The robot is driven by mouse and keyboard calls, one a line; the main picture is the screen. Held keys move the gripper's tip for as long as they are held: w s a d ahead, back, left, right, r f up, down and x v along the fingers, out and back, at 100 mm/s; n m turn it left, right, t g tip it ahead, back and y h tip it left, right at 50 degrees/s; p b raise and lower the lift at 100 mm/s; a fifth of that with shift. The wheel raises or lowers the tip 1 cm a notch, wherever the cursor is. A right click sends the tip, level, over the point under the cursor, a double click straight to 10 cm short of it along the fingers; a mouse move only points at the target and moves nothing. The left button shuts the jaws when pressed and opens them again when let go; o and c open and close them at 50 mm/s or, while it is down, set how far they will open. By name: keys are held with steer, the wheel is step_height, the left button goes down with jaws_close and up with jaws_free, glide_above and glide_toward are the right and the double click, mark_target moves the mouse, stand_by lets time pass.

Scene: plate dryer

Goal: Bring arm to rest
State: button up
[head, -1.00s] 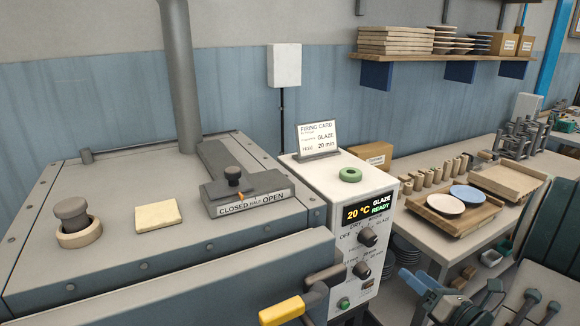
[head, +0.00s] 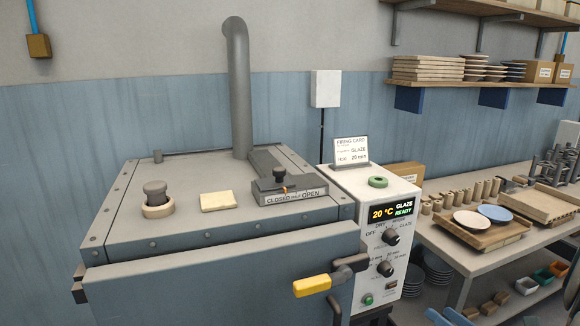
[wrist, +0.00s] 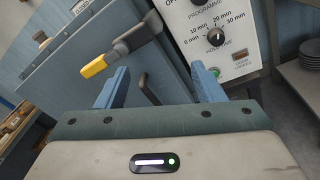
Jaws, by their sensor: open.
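My gripper (wrist: 160,88) is open in the wrist view, with its two blue fingers wide apart and nothing between the tips. Beyond the fingers are the yellow door handle (wrist: 97,66) and the control panel (wrist: 240,30) of the dryer. The handle appears apart from the fingers. In the head view the grey dryer (head: 110,215) fills the left and middle, with the yellow handle (head: 312,286) on its front. Only small blue parts of my arm's end show at the bottom right edge of the head view.
A bench (head: 460,262) on the right holds two plates (head: 472,219) on a wooden board, a tray and several small cylinders. Stacked plates (head: 438,272) and small bins stand below. A shelf (head: 480,84) hangs on the wall. A damper slider (head: 283,187) sits on the dryer top.

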steer(key=s+a+n+g+y, duration=0.1)
steer(key=s+a+n+g, duration=0.4)
steer(key=a+n, duration=0.4)
steer(key=s+a+n+g+y, duration=0.1)
steer(key=s+a+n+g, duration=0.1)
steer(key=a+n+g, duration=0.7)
steer(key=s+r+n+h, duration=0.1)
steer(key=n+h, duration=0.2)
steer(key=n, duration=0.3)
steer(key=s+n+h, duration=0.2)
steer(key=n+h, duration=0.1)
steer(key=n, duration=0.3)
steer(key=s+r+n+t+h, duration=0.1)
steer(key=s+n+h, duration=0.1)
steer(key=n, duration=0.3)
steer(key=shift+d+r+n+h, duration=0.3)
steer(key=shift+n+h, duration=0.1)
steer(key=shift+h, duration=0.5)
